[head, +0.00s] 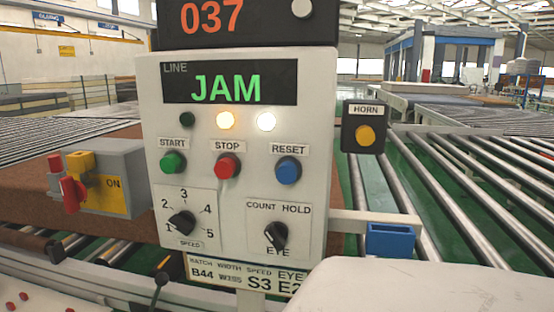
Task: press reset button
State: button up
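The blue RESET button (288,170) is on the right of the button row of a pale control panel (240,197), under its RESET label. The red STOP button (227,166) and green START button (173,162) are to its left. Below the display, two lamps (225,120) are lit and a dark green lamp (187,119) looks unlit. My gripper is not in view, and nothing covers the RESET button.
A yellow HORN button (365,135) is on a dark box at right. A grey box with a red handle (73,192) stands at left. A SPEED knob (182,223) and COUNT/HOLD/EYE knob (276,235) are below the buttons. Roller conveyors (440,190) lie behind.

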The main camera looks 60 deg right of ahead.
aim_at(286, 174)
jog(key=z, duration=1.45)
